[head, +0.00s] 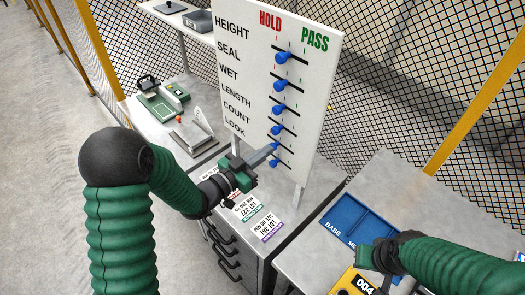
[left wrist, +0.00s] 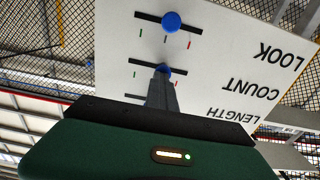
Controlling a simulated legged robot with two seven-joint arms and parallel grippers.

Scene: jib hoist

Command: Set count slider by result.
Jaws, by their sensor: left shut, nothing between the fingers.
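The white board (head: 245,62) has rows HEIGHT, SEAL, WET, LENGTH, COUNT and LOOK, under HOLD and PASS. Each row has a blue knob on a dark slot. The COUNT knob (head: 276,146) shows behind my left fingertips; in the left wrist view the COUNT knob (left wrist: 163,69) is between its green and red marks. My left gripper (head: 268,151) is shut and empty, its fingertips at the COUNT knob, overlapping it in view; I cannot tell whether they touch. The LOOK knob (left wrist: 171,22) is also between its marks. My right gripper (head: 370,255) is by the blue tray; its fingers are unclear.
Labelled cards (head: 268,225) lie on the cabinet top below the board. A blue tray (head: 345,222) and a yellow device (head: 350,284) marked 004 are at lower right. A green fixture (head: 160,102) stands on the left bench. Mesh fencing closes the back.

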